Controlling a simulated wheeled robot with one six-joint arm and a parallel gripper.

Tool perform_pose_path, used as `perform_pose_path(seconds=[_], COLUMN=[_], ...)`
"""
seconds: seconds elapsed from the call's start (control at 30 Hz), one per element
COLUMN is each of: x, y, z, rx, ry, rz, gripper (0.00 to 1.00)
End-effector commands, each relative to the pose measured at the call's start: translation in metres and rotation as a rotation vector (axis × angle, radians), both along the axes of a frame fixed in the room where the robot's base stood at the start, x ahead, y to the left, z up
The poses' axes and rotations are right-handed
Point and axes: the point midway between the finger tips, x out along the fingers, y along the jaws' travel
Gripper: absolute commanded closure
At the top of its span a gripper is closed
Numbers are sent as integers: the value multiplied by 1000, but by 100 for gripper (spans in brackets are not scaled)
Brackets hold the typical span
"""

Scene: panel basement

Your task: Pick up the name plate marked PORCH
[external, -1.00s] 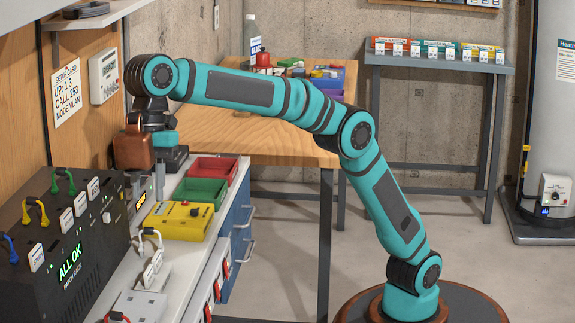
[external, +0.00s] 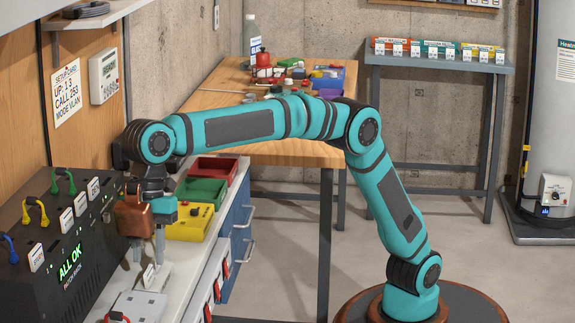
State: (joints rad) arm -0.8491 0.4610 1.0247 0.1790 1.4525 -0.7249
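The word PORCH cannot be read on any plate. Small white name plates stand on the counter at the lower left; one white plate (external: 148,276) shows just under my gripper. Other white plates (external: 67,221) with tiny marks are on the front of the black panel box (external: 40,240). My gripper (external: 149,260) points down over the counter. Its two grey fingers are apart, with nothing visible between them, and their tips are close above the plate. Whether they touch it cannot be told. My gripper hides part of the counter behind it.
A yellow box (external: 190,222), a green tray (external: 202,191) and a red tray (external: 213,168) lie behind my gripper on the counter. A white block (external: 138,305) is in front. The black panel box with coloured cables is close on the left. A cluttered wooden table (external: 270,150) stands behind.

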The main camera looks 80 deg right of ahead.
Motion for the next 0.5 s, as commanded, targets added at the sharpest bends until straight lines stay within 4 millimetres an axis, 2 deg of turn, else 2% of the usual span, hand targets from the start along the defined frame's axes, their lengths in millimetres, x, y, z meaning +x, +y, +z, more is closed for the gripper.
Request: perform_pose_path(seconds=[0.23, 0.5], x=[0, 1], y=[9, 11], z=[-32, -37], rx=[-1, 0], ry=[0, -1], rz=[0, 0], gripper=[67, 67])
